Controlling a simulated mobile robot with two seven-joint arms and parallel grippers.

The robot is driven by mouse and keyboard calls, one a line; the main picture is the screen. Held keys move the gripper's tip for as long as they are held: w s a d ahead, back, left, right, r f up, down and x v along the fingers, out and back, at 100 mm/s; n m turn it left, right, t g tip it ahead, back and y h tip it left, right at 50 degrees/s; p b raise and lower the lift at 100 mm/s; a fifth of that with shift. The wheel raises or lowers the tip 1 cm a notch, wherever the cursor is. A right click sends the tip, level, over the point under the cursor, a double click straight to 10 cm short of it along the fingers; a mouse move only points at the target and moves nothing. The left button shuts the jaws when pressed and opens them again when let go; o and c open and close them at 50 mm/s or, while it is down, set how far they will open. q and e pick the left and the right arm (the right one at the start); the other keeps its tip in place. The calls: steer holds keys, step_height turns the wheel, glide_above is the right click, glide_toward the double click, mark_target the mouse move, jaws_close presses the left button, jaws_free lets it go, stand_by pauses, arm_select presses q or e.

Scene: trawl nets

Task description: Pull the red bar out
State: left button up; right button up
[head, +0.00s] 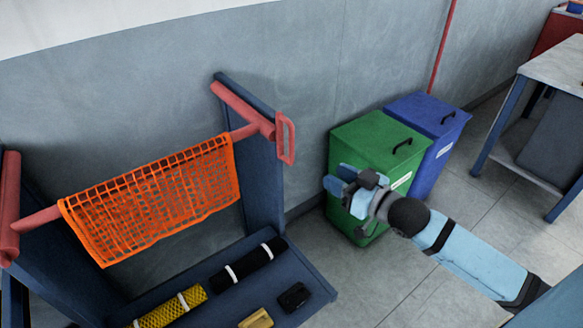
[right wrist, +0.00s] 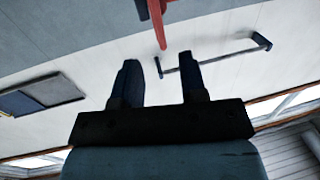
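The red bar (head: 243,132) runs through the top of an orange net (head: 155,195) and rests across a dark blue rack. A red loop handle (head: 285,138) stands at its right end, beside the rack's right post. My right gripper (head: 338,180) is to the right of and below the handle, apart from it, in front of the green bin. Its two fingers are spread with nothing between them, as the right wrist view (right wrist: 158,62) shows. A red part (right wrist: 157,22) shows beyond the fingertips there. My left gripper is not in view.
The rack's blue post (head: 262,170) stands close to the handle. A green bin (head: 370,140) and a blue bin (head: 435,115) stand by the wall. Rolled nets (head: 250,262) lie on the rack's lower shelf. A workbench (head: 555,65) is at the far right.

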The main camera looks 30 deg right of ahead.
mark_target(293, 146)
steer(key=x, duration=0.4)
steer(key=r+x, duration=0.1)
steer(key=x, duration=0.9)
steer(key=shift+w+d+r, duration=0.15)
steer(key=shift+w+d, duration=0.1)
steer(key=shift+w, duration=0.15)
jaws_close()
